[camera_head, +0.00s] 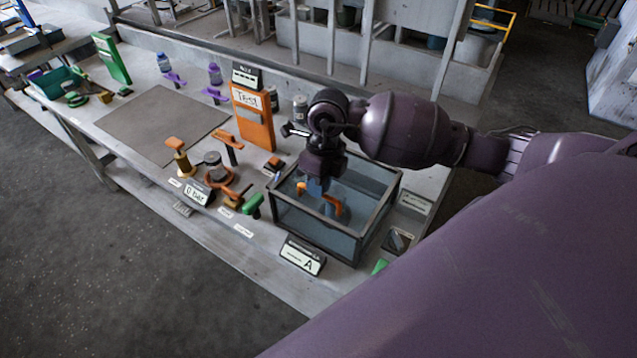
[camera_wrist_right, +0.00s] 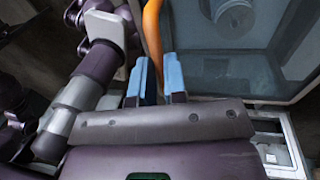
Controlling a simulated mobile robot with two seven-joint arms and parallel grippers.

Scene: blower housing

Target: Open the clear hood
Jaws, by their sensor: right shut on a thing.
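The clear hood (camera_head: 372,190) is a glass-sided box with a dark frame, standing at the right part of the workbench. Its top looks level. An orange handle (camera_head: 333,206) shows at the hood, partly hidden by my right gripper (camera_head: 316,187). In the right wrist view the orange handle (camera_wrist_right: 153,35) runs between the two blue fingers of my right gripper (camera_wrist_right: 158,80), which is shut on it. The hood's clear panel (camera_wrist_right: 228,75) lies to the right of the fingers there. My left gripper is in neither view.
An A label stand (camera_head: 303,256) is in front of the hood. An orange board (camera_head: 253,118) stands behind and left of it. Small orange and green-handled parts (camera_head: 252,205) are to the left. A flat grey mat (camera_head: 160,125) lies bare farther left.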

